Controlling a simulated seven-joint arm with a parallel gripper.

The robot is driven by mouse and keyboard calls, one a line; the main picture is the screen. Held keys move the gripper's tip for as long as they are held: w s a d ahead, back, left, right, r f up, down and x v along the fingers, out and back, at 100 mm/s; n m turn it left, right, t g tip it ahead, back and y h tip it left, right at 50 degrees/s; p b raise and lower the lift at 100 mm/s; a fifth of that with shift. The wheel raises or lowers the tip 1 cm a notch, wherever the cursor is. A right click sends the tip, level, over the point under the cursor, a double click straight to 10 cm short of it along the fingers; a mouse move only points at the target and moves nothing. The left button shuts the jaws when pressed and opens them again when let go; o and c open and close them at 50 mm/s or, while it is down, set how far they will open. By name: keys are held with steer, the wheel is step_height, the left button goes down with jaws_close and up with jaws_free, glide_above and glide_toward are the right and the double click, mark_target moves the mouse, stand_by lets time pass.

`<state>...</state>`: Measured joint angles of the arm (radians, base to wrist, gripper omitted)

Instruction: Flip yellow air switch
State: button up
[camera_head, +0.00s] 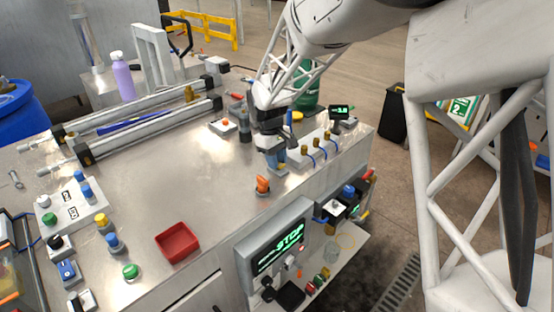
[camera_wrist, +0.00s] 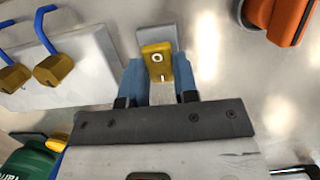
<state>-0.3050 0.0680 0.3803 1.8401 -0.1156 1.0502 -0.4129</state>
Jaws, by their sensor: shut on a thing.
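The yellow air switch (camera_wrist: 157,62) shows in the wrist view, a small yellow lever with "O" and "I" marks on a grey base (camera_wrist: 158,38). My gripper (camera_wrist: 160,82) has its two blue fingers on either side of the lever, shut on it. In the head view my gripper (camera_head: 275,157) is low over the right part of the metal table, behind the orange knob. The switch is mostly hidden there by the fingers.
A white block with brass fittings and blue tubes (camera_head: 318,149) stands close on the right. The orange knob (camera_head: 262,185) is nearby. A red tray (camera_head: 177,243) and a STOP screen (camera_head: 279,250) are nearer the front. The table's middle (camera_head: 180,170) is clear.

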steer(key=o, duration=0.9)
steer(key=shift+r, duration=0.1)
steer(key=shift+v, duration=3.8)
steer(key=shift+s+d, duration=0.1)
